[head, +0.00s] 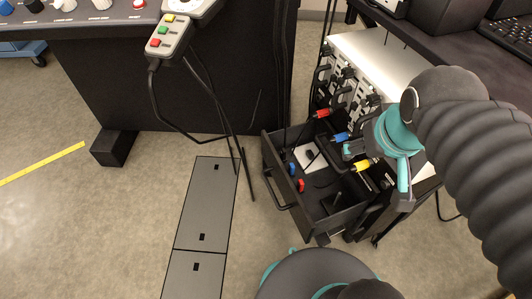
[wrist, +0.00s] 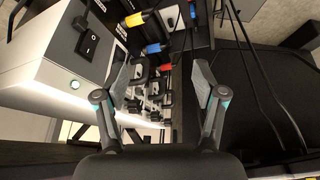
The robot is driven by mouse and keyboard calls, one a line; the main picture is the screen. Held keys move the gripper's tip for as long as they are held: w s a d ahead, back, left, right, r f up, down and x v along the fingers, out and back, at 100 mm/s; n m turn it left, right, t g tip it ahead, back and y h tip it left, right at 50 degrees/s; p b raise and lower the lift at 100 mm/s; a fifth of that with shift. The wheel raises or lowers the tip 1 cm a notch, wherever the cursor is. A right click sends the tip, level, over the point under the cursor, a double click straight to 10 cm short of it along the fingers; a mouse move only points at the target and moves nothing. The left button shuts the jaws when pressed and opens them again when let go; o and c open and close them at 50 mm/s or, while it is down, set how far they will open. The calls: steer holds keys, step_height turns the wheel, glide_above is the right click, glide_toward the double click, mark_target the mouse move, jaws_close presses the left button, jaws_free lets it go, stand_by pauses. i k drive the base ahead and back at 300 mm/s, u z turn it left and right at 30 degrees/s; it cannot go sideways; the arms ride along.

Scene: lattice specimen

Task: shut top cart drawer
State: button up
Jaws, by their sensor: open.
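The black top drawer (head: 266,158) of the cart stands pulled out in the head view, with its bar handle (head: 277,192) on the left side. Inside lie a white card (head: 310,157) and small red and blue items. The white-topped cart (head: 375,55) stands behind it, its front carrying black connectors. My gripper (head: 356,152) is over the right part of the drawer, close to the cart front, away from the handle. In the wrist view my gripper (wrist: 160,82) has its two fingers spread, with nothing held between them. The gap between gripper and drawer is hard to judge.
Red (head: 323,113), blue (head: 341,137) and yellow (head: 363,165) plugs stick out near my gripper. A button pendant (head: 168,35) hangs on cables left of the drawer by a dark console (head: 110,70).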

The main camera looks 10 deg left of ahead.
mark_target(310, 218)
steer(key=u, duration=0.55)
steer(key=k, duration=1.3)
steer(key=z, duration=0.5)
